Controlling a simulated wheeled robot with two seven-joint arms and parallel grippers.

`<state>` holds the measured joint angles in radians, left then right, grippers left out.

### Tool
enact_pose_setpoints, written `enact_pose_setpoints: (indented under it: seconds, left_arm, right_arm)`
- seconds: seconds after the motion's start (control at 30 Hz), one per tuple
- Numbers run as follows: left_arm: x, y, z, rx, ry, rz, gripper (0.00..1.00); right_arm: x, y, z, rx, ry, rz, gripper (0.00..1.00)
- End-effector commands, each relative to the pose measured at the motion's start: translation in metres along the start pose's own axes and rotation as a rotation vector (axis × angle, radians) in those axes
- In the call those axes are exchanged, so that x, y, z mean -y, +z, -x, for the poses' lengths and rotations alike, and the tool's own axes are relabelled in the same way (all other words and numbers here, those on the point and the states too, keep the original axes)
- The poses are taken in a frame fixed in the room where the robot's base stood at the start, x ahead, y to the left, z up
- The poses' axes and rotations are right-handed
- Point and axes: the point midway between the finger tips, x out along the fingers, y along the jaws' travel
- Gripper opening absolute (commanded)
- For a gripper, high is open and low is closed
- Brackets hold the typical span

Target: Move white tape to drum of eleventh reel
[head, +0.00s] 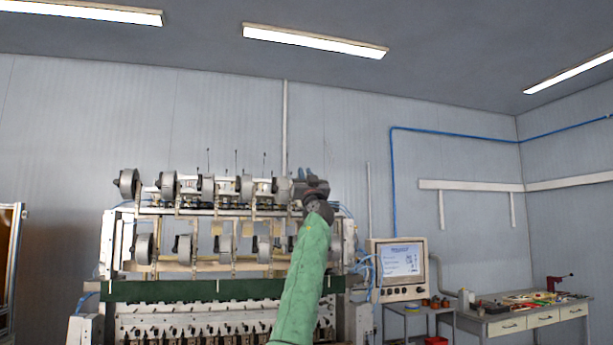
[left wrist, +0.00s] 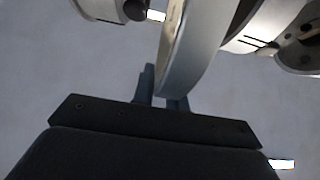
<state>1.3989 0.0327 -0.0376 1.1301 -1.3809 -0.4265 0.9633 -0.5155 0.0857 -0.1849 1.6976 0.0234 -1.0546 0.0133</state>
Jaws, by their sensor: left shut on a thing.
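In the left wrist view a pale, curved band, which looks like the white tape (left wrist: 190,70), rises from between the fingers of my left gripper (left wrist: 163,98). The gripper is shut on its lower edge. In the head view my left gripper (head: 312,186) is at the right end of the winder's upper row of reels, and the tape cannot be made out there. Grey reels stand in an upper row (head: 168,186) and a lower row (head: 184,248). Which reel is the eleventh cannot be told. My right gripper is out of view.
The coil winder (head: 120,291) fills the middle left. Reel parts (left wrist: 270,25) are close to the band in the left wrist view. A monitor (head: 400,262) stands right of the winder, and a workbench (head: 528,315) with tools is at far right.

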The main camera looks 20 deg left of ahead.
Motion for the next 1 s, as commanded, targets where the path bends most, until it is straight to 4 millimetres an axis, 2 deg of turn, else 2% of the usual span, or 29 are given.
enact_pose_setpoints:
  seconds: [1.0]
  left_arm:
    - [0.0, 0.028, -0.028, 0.0, 0.001, 0.0, 0.0]
  right_arm:
    - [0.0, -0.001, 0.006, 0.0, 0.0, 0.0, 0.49]
